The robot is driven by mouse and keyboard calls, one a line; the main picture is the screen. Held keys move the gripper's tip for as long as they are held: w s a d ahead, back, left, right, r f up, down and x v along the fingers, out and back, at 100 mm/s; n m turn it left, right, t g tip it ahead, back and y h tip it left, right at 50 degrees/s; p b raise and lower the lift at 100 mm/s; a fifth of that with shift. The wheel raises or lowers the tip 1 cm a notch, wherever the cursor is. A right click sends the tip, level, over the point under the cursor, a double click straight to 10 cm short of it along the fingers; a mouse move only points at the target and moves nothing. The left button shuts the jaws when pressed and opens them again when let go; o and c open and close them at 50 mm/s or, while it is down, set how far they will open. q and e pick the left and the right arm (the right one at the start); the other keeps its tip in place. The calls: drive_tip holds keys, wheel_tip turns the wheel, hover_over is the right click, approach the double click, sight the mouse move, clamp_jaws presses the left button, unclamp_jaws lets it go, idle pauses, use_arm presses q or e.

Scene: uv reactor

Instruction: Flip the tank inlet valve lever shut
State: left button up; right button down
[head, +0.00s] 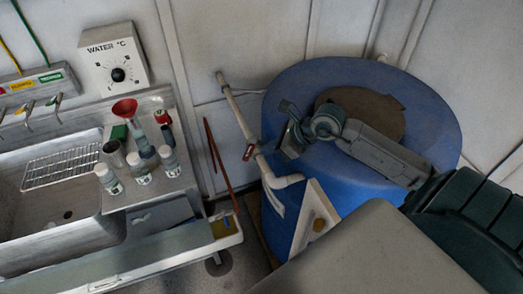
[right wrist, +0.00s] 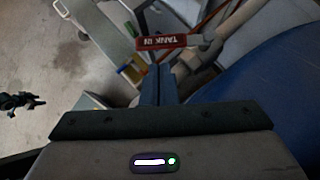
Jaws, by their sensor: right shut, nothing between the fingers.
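The tank inlet valve lever (head: 248,152) is small and red, on the pale pipe (head: 237,108) left of the blue tank (head: 285,210). In the right wrist view the lever (right wrist: 170,42) reads "TANK IN" upside down and lies at an angle across the pipe (right wrist: 235,32). My right gripper (head: 284,153) is just right of the lever in the head view, over the tank's edge. In the right wrist view its shut, empty fingers (right wrist: 158,68) point at the lever, with their tips just below it. I cannot tell whether they touch it.
A steel sink (head: 60,205) with a wire rack stands at the left. Bottles and a red funnel (head: 124,109) stand on its drainboard. A dark red rod (head: 218,160) leans between sink and pipe.

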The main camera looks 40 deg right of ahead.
sight(249, 151)
drive_tip(key=shift+p+x, duration=0.5)
drive_tip(key=shift+x, duration=1.25)
